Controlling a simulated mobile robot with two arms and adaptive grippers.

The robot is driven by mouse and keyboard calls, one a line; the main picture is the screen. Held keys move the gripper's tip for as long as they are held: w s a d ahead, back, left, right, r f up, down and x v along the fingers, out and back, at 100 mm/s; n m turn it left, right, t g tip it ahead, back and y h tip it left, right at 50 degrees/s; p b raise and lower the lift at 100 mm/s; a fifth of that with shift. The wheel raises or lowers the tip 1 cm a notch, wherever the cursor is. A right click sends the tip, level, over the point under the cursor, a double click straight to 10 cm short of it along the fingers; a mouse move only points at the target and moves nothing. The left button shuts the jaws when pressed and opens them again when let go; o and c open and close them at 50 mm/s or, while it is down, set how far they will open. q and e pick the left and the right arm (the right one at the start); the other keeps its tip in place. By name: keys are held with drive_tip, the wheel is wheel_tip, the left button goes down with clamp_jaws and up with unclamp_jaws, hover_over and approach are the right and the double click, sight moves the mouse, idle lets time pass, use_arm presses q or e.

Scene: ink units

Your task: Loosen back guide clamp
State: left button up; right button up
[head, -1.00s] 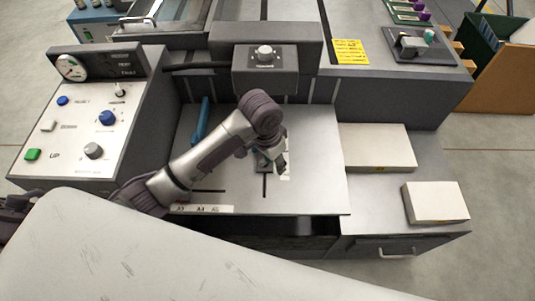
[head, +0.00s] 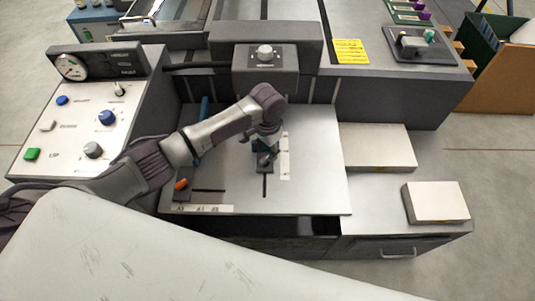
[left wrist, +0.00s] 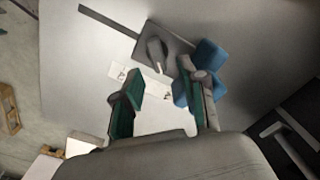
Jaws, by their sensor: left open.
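A guide clamp, a grey lever on a dark plate, shows in the left wrist view (left wrist: 157,52). It also shows in the head view (head: 264,161), in line with the table's middle slot; I take it as the back guide clamp. A blue block (left wrist: 208,60) stands beside the plate, partly hidden by a finger. My left gripper (head: 266,143) is just above the clamp in the head view. In the left wrist view the fingers (left wrist: 166,95) are apart, with green pads and nothing held between them. My right gripper is out of view.
The grey feed table (head: 320,160) has a long blue guide (head: 203,112) and an orange lever (head: 181,184) at left. A control panel (head: 75,125) stands left of it. White boxes (head: 375,147) lie to the right. A dark housing (head: 265,72) overhangs the back.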

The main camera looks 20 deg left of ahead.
use_arm(q)
drive_tip(key=shift+f, duration=1.35)
clamp_jaws()
